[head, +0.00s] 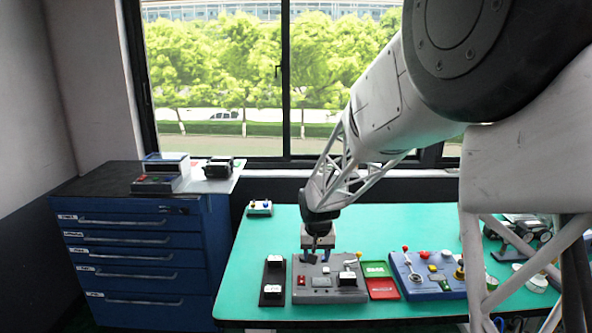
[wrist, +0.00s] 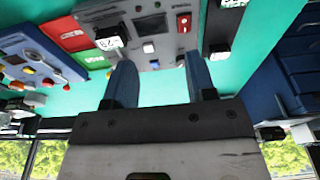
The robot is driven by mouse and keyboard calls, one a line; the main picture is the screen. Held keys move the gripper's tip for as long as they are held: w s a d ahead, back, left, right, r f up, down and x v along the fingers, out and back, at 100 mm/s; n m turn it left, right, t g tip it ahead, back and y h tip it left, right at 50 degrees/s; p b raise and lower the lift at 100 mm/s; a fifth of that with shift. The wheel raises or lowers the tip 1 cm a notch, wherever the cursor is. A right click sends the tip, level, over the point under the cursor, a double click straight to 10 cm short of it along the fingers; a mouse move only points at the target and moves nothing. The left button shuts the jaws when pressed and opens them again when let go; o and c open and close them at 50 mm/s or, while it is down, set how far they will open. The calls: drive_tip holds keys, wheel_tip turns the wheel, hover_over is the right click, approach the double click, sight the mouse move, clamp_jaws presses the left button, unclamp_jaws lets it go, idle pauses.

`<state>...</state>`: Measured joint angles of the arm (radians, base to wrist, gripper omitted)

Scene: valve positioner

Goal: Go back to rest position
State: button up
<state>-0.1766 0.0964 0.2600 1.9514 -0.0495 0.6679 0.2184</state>
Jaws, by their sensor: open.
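My gripper (head: 318,255) is over the back part of the grey panel (head: 320,295) on the green table. In the wrist view my gripper (wrist: 160,65) shows two blue fingers spread apart with nothing between them. The grey panel (wrist: 182,42) lies beyond the fingertips there, and the picture is upside down. Whether the fingertips touch the panel cannot be told. A white-topped block (head: 347,278) sits on the panel's right side. A black strip (head: 272,287) with two white-topped blocks lies left of the panel.
A green tray (head: 376,269) and a red tray (head: 382,289) lie right of the panel. Beyond them is a blue panel (head: 418,288) with knobs and a red-tipped lever. A blue drawer cabinet (head: 140,255) stands left. The table's left back (head: 290,225) is mostly clear.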

drive_tip(key=s+d+r, duration=0.4)
drive_tip(key=s+r, duration=0.2)
drive_tip(key=s, duration=0.4)
drive_tip(key=s+d+r, duration=0.4)
drive_tip(key=s+r, duration=0.2)
drive_tip(key=s, duration=0.5)
drive_tip(key=s+d+r, duration=0.1)
drive_tip(key=s+d, duration=0.1)
drive_tip(key=s, duration=0.8)
drive_tip(key=s+d, duration=0.2)
drive_tip(key=s, duration=0.8)
drive_tip(key=shift+s+d+r+t, duration=0.25)
drive_tip(key=shift+r+t, duration=0.05)
drive_tip(key=shift+r, duration=0.05)
drive_tip(key=shift+w, duration=0.15)
drive_tip(key=shift+c, duration=0.2)
